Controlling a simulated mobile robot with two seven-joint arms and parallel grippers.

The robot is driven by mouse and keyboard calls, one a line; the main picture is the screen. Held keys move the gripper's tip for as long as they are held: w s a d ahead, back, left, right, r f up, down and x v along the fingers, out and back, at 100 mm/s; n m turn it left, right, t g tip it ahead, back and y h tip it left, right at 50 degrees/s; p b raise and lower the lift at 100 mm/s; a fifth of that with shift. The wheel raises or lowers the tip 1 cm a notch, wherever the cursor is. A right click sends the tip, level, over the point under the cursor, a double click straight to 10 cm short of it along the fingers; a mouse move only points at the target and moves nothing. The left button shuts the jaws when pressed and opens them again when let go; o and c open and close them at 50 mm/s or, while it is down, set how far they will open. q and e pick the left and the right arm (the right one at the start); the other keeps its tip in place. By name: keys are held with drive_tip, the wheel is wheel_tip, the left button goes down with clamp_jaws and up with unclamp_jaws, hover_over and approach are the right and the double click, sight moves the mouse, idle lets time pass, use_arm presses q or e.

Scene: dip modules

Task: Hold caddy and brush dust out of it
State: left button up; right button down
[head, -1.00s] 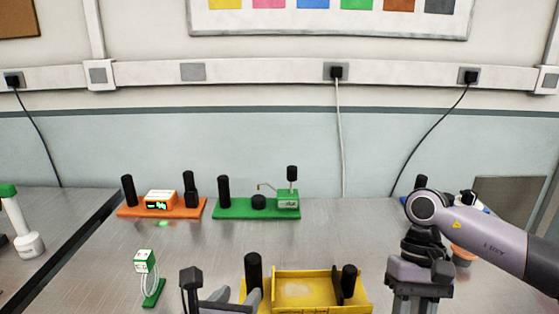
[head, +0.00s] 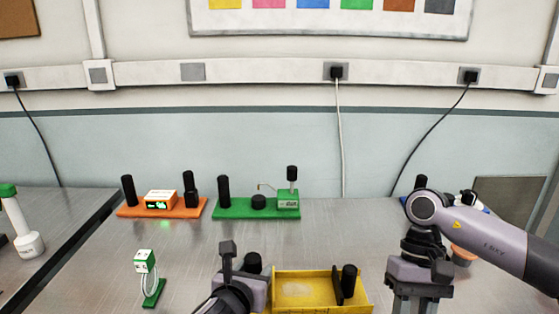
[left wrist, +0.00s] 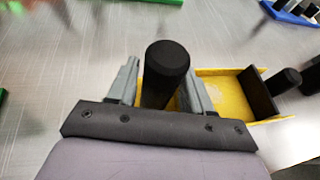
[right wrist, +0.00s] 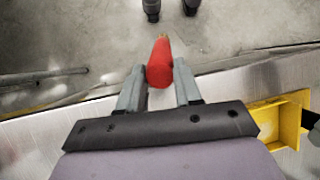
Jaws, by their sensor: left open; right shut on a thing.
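The yellow caddy (head: 352,304) sits on the table at the bottom of the head view, with a pale speckled patch on its floor. A black upright handle (head: 253,262) stands at its left end and a second black post (head: 348,280) at its right. My left gripper (head: 243,285) is at the left handle. In the left wrist view its open fingers stand either side of the handle (left wrist: 167,65); contact cannot be told. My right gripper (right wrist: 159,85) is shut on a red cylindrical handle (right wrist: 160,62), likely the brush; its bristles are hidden.
Behind stand an orange base (head: 160,210) and a green base (head: 235,211), both with black posts. A small green and white device (head: 146,265) is at left. An orange-rimmed round thing (head: 463,254) is partly hidden behind my right arm.

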use_arm(q)
drive_tip(key=shift+x, duration=0.85)
clamp_jaws()
idle(0.3)
